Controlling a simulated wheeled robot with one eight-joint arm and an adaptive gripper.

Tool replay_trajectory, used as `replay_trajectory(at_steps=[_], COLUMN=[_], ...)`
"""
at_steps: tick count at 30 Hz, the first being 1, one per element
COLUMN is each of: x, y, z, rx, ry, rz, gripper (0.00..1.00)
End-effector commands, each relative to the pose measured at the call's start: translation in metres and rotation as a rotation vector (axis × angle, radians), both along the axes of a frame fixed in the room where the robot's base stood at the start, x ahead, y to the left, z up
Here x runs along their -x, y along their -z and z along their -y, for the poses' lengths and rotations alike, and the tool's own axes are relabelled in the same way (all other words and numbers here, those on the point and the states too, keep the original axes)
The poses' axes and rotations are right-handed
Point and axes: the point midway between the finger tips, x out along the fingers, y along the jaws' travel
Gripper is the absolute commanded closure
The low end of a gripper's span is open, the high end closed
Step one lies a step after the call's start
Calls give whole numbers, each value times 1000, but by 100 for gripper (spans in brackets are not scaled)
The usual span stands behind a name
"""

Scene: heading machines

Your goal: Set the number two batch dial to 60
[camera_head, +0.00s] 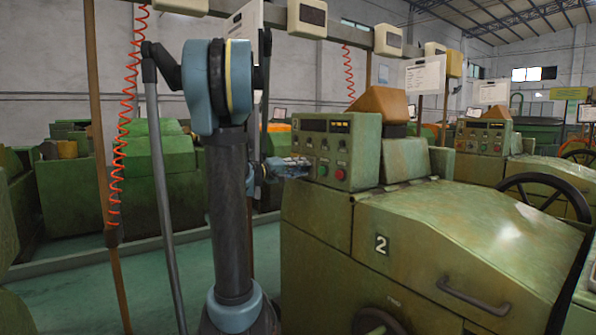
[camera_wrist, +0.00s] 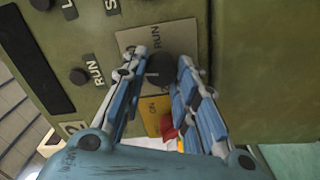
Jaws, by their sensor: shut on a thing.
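The green machine marked 2 (camera_head: 381,243) carries a control box (camera_head: 350,150) with a lit yellow display (camera_head: 341,126), too small to read, and several buttons. My gripper (camera_head: 308,165) is at the lower left of its panel face. In the wrist view my gripper (camera_wrist: 162,62) has its two fingers on either side of a round black knob (camera_wrist: 159,71) and is shut on it. The knob sits on a beige plate (camera_wrist: 132,38) with RUN lettering. I cannot tell whether this knob is the batch dial; its pointer and any scale are hidden.
In the wrist view, other black knobs (camera_wrist: 78,76) sit to the left, and a yellow ON plate (camera_wrist: 153,105) and a red part (camera_wrist: 168,130) lie close below the knob. A handwheel (camera_head: 545,195) is at the machine's right. Red coiled cords (camera_head: 128,120) hang at the left.

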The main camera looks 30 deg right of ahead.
Motion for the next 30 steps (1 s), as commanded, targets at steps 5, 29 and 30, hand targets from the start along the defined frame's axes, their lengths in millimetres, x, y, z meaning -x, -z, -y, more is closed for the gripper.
replay_trajectory(at_steps=[5,29,30], x=[2,1,1], y=[2,1,1], z=[0,0,0], rx=[-17,-36,-36], ry=[2,0,0], rz=[146,384,384], gripper=[97,97,97])
